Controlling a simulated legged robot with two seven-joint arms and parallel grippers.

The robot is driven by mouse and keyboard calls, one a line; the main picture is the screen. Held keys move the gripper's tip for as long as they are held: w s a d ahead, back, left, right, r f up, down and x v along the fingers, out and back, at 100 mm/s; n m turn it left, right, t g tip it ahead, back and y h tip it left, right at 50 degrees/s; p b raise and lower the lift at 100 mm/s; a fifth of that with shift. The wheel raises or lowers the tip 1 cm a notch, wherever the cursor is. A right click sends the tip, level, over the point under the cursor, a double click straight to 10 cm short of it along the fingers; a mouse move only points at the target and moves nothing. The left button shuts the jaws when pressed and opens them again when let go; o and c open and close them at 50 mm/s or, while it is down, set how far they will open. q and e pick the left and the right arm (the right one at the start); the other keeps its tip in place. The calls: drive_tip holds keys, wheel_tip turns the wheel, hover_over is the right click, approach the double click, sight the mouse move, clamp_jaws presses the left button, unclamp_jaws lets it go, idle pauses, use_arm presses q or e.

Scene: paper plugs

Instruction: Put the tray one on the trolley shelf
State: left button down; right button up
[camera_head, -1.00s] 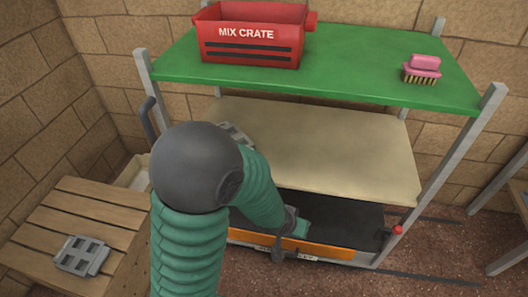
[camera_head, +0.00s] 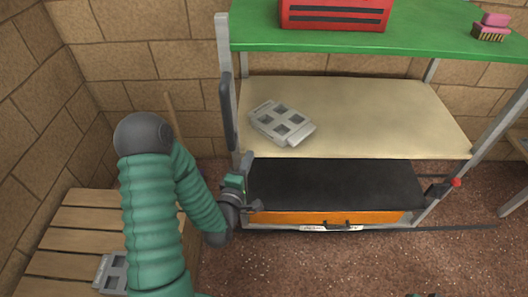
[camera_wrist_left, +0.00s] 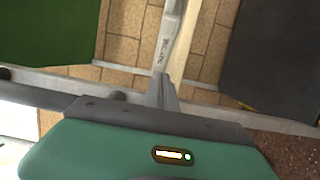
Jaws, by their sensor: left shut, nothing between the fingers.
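A grey tray (camera_head: 282,123) with square openings lies at an angle on the left part of the trolley's beige middle shelf (camera_head: 385,110). A second grey tray (camera_head: 112,272) lies on the wooden slatted surface at lower left, partly hidden by my left arm. I cannot tell which is tray one. My left gripper (camera_head: 245,163) is shut and empty at the trolley's front left post, below the beige shelf and apart from both trays. In the left wrist view its fingers (camera_wrist_left: 164,90) point up the picture with no tray between them.
The black bottom shelf (camera_head: 330,180) has an orange front. Brick walls stand behind. The beige shelf is bare right of the tray. Speckled floor (camera_head: 300,265) lies in front.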

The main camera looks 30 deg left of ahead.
sight(276, 140)
use_arm(q)
drive_tip(key=b+x, duration=0.1)
drive_tip(key=x, duration=0.3)
drive_tip(key=shift+w+a, duration=0.1)
drive_tip(key=shift+w, duration=0.2)
drive_tip(key=w+b, duration=0.1)
drive_tip(key=w+d, duration=0.1)
drive_tip(key=w, duration=0.1)
drive_tip(key=shift+w+f+b, duration=0.15)
drive_tip(key=shift+w+b, duration=0.2)
drive_tip(key=shift+w+d, duration=0.35)
use_arm(e)
drive_tip(key=x, duration=0.2)
drive_tip(key=s+x, duration=0.1)
drive_tip(key=x, duration=0.1)
drive_tip(key=shift+d+f, duration=0.1)
drive_tip(key=shift+f, duration=0.2)
use_arm(q)
drive_tip(key=shift+w+d+p, duration=0.1)
drive_tip(key=shift+w+d, duration=0.3)
drive_tip(key=shift+w, duration=0.3)
drive_tip(key=shift+w+d+p, duration=0.1)
drive_tip(key=shift+w+d, duration=0.25)
drive_tip(key=shift+w, duration=0.35)
drive_tip(key=shift+w+d+p, duration=0.1)
drive_tip(key=shift+w+d, duration=0.3)
drive_tip(key=shift+w, duration=0.35)
use_arm(e)
drive_tip(key=shift+r, duration=0.35)
